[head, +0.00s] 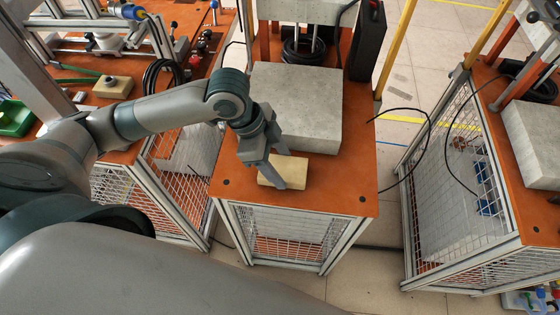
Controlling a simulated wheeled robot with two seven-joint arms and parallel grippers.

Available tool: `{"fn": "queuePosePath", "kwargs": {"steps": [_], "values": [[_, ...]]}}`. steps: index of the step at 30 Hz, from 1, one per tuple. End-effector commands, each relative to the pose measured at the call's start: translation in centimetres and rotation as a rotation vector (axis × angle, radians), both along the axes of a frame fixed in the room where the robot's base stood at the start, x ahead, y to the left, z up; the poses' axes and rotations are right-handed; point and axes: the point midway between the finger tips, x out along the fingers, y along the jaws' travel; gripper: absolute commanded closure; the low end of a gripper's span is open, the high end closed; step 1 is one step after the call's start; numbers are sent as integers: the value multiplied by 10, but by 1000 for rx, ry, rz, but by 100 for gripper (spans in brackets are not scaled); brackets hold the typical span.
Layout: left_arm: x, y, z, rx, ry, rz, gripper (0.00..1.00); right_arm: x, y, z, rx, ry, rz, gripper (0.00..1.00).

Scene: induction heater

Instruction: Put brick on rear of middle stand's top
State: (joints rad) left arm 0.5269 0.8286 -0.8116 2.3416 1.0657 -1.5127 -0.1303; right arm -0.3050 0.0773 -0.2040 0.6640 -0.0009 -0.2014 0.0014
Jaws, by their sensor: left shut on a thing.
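A pale yellow brick (292,170) is at the front of the middle stand's orange top (338,193), just in front of a large grey concrete block (300,100). My left gripper (279,182) points down over the brick and is shut on it. Its fingers cover the brick's middle. I cannot tell whether the brick touches the top. The rear of the middle stand's top is largely covered by the grey block and the equipment behind it. My right gripper is not in view.
A black box (369,40) and a coiled black hose (303,51) stand behind the grey block. Another pale brick (113,86) lies on the left stand. The right stand carries another grey block (535,140). A loose black cable hangs between the middle and right stands.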

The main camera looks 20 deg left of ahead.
Motion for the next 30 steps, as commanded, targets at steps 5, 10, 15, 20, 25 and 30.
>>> {"fn": "queuePosePath", "kwargs": {"steps": [5, 10, 15, 20, 25, 30], "values": [[0, 0, 1, -1, -1, 0, 72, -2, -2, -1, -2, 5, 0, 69], [0, 0, -2, 0, 0, 0, 40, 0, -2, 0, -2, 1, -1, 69], [0, 0, -2, -1, 0, 0, 24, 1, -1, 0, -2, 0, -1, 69], [0, 0, -2, -1, 0, 0, 24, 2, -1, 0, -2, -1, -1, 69], [0, 0, 2, 0, -2, 1, 24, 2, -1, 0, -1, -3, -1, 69], [0, 6, 15, 0, -4, 2, 24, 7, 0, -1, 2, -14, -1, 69]]}}
